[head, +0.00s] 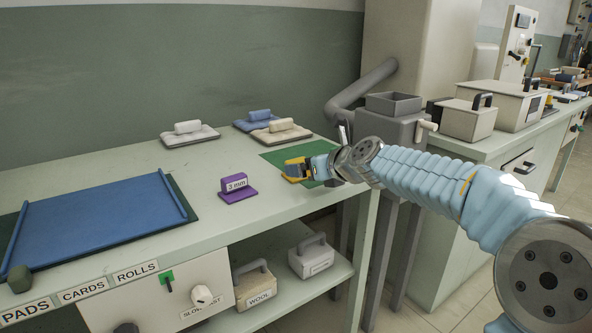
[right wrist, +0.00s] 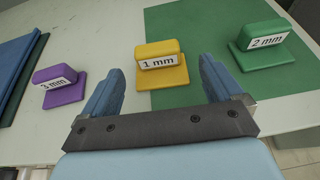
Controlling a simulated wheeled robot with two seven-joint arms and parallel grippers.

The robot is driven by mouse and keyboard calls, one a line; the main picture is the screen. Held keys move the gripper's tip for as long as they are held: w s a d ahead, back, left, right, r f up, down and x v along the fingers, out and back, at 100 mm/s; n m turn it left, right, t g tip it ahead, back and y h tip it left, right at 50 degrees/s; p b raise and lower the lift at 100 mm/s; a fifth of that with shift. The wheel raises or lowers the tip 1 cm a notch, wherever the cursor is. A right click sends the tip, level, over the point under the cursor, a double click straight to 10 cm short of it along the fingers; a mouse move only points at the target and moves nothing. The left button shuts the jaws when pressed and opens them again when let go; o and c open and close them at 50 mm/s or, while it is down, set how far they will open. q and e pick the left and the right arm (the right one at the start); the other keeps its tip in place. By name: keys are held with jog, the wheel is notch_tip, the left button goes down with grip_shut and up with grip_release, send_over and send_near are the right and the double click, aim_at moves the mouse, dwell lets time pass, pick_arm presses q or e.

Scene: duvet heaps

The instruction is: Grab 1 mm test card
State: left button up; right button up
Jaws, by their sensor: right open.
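The yellow 1 mm test card (right wrist: 165,72) is an upright labelled block on a flat foot, at the left edge of a green mat (right wrist: 196,95). In the head view the yellow card (head: 294,172) shows just past my right gripper (head: 312,168), partly covered by it. In the right wrist view my right gripper (right wrist: 161,84) is open, with the card ahead of and between its two blue fingers; I cannot tell whether they touch it. A purple 3 mm card (right wrist: 62,88) stands to the left and a green 2 mm card (right wrist: 263,48) to the right. My left gripper is not in view.
A blue pad (head: 95,222) lies on the left of the bench. Several handled pads (head: 190,133) lie at the back. A grey bin (head: 393,103) stands beyond the bench's right end. The bench around the purple card is clear.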

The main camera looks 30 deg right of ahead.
jog(key=shift+x, duration=1.1)
jog(key=x, duration=0.5)
jog(key=shift+w+a+r+p, duration=0.15)
jog(key=shift+w+r+p, duration=0.15)
jog(key=shift+p, duration=0.1)
jog(key=c, duration=1)
